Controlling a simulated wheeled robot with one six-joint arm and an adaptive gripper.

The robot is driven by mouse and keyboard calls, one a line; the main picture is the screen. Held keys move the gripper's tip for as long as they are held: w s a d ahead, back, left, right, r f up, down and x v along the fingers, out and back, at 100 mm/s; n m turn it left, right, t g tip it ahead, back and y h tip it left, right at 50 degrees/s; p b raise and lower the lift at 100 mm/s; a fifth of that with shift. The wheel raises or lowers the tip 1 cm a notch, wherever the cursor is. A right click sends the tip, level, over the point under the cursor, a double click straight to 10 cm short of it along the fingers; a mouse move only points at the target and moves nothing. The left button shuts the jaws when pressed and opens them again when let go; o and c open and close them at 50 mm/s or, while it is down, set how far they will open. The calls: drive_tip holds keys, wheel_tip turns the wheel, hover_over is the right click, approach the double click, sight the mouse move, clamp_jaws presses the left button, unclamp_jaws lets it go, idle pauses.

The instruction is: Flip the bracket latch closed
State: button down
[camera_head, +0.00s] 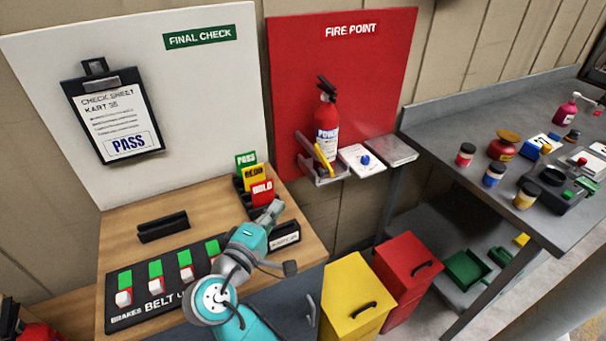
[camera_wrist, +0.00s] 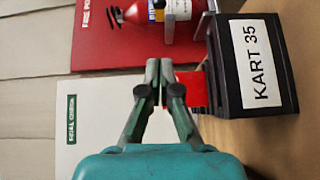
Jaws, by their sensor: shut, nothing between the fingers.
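The red fire extinguisher (camera_head: 327,118) stands upright in a grey bracket (camera_head: 325,180) on the red fire point board. The yellow latch (camera_head: 323,157) is a slanted bar at the extinguisher's lower front, its top end leaning left. From here I cannot tell how it sits against the bracket. My gripper (camera_head: 275,207) is shut and empty, over the wooden bench beside the red HOLD card, left of and below the bracket, clear of it. In the wrist view my shut fingers (camera_wrist: 159,72) point toward the extinguisher (camera_wrist: 148,12), partly cut off by the top edge. The latch is not clearly visible there.
The card rack with its HOLD card (camera_head: 262,192) is close to my gripper. A black KART 35 holder (camera_wrist: 222,85) is right beside it in the wrist view. Yellow (camera_head: 352,290) and red bins (camera_head: 408,265) stand below.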

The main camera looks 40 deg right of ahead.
drive_tip(key=shift+w, duration=0.1)
idle(0.3)
drive_tip(key=s+d+x, duration=0.1)
drive_tip(key=s+x, duration=0.1)
drive_tip(key=x, duration=1)
drive_tip(key=shift+s+d, duration=0.25)
drive_tip(key=shift+d, duration=0.25)
drive_tip(key=shift+f, duration=0.1)
